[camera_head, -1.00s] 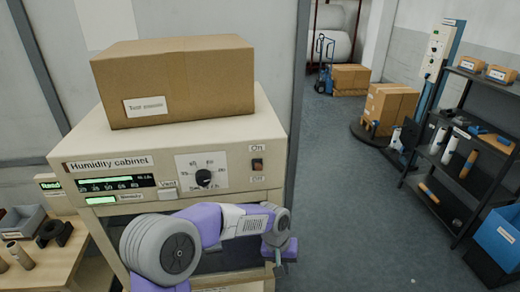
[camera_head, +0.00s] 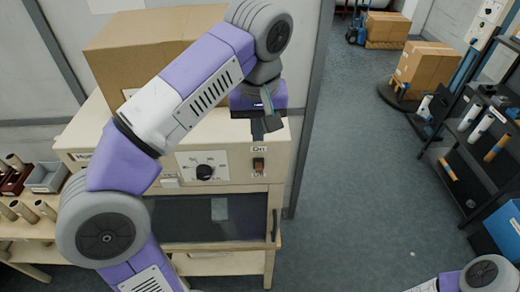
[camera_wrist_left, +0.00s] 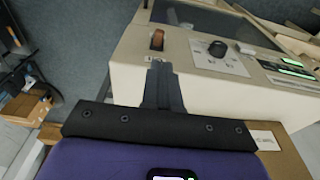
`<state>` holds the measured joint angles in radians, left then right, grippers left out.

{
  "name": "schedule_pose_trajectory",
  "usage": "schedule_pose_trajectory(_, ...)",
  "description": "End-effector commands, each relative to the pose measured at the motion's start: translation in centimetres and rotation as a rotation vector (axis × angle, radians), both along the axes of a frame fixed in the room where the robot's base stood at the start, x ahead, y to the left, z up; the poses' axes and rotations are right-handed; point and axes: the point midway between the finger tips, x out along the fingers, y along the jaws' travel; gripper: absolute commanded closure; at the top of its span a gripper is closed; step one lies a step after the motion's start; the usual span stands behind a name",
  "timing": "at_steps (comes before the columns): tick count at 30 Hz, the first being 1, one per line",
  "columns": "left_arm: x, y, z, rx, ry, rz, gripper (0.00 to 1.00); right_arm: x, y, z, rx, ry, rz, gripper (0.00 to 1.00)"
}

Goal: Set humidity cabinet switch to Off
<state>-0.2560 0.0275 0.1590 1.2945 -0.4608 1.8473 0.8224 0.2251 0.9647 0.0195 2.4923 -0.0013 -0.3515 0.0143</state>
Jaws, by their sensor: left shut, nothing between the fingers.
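The beige humidity cabinet (camera_head: 232,158) stands at the centre of the head view. Its orange-brown rocker switch (camera_head: 258,164) is at the right of the front panel, below the "On" label (camera_head: 259,148). Which way it is tipped is too small to tell. My left gripper (camera_head: 261,133) is shut and empty, pointing down just above the switch. In the left wrist view the shut fingers (camera_wrist_left: 160,70) point at the switch (camera_wrist_left: 157,39), with a small gap visible between them. The "On" label is partly covered there by the fingertips. My right gripper is not in view.
A cardboard box (camera_head: 125,65) sits on the cabinet behind my left arm. The dial (camera_head: 204,172) is left of the switch, above a dark glass door (camera_head: 200,219). A table with rolls (camera_head: 30,232) is at left, a shelf (camera_head: 470,150) at right. Floor between is clear.

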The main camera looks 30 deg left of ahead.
Motion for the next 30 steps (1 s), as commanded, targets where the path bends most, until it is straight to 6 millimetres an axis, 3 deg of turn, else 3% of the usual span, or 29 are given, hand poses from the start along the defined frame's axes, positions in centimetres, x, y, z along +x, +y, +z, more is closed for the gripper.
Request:
schedule_pose_trajectory(5,0.2,0.2,-1.8,0.001,0.004,0.0,1.0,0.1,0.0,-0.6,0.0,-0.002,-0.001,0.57)
schedule_pose_trajectory(18,1.1,0.7,-8.9,0.001,0.005,0.001,1.0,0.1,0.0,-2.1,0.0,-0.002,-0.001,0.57)
schedule_pose_trajectory(30,1.3,0.7,-10.0,0.0,0.002,-0.001,1.0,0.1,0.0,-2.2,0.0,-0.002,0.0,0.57)
